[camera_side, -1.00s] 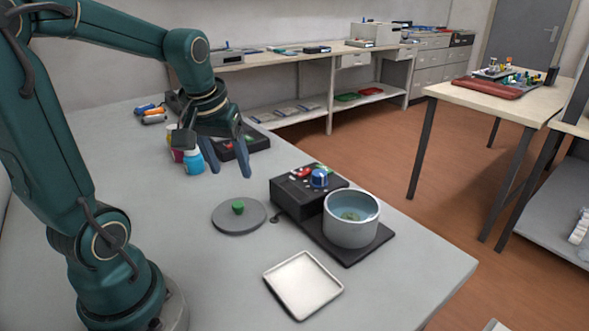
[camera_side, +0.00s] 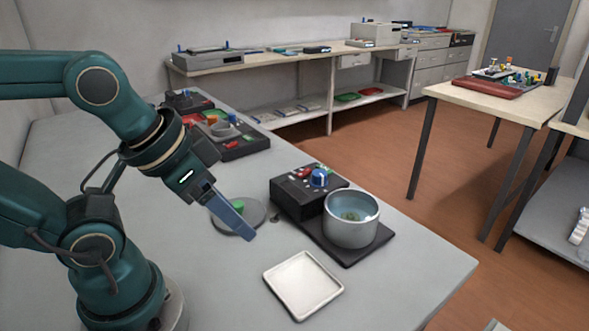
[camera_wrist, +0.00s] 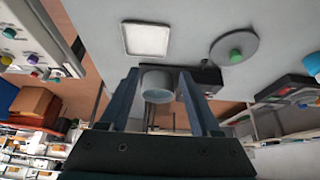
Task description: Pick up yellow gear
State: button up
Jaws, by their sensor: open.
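I cannot make out a clearly yellow gear. A small green piece (camera_side: 238,206) sits on a flat grey disc (camera_side: 258,211); in the wrist view the green piece (camera_wrist: 235,56) stands clear on the disc (camera_wrist: 222,43). A grey pot (camera_side: 350,236) of bluish liquid holds a blurred greenish-yellow shape (camera_side: 350,216), too small to identify. My gripper (camera_side: 249,237) is open and empty, pointing down and right, in front of the disc in the side view. In the wrist view, the pot (camera_wrist: 157,85) shows between the fingers of my gripper (camera_wrist: 158,73).
An empty white square tray (camera_side: 303,284) lies in front of the pot. A black control box (camera_side: 300,190) with coloured knobs adjoins the pot. More dark devices (camera_side: 235,145) stand along the back edge. The grey tabletop right of the tray is clear.

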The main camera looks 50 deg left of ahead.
jog(key=w+r+n+t, duration=0.1)
jog(key=w+r+n, duration=0.1)
jog(key=w+r, duration=0.3)
jog(key=n+g+y, duration=0.1)
jog(key=n+g, duration=0.1)
send_over(350, 215)
jog(key=s, duration=0.2)
jog(key=f, duration=1.2)
jog(key=shift+s+d+f, duration=0.1)
jog(key=shift+d+f, duration=0.15)
jog(key=shift+d, duration=0.15)
jog(key=shift+x, duration=2.5)
jog(key=shift+s+a, duration=0.1)
jog(key=shift+s, duration=0.05)
grip_shut()
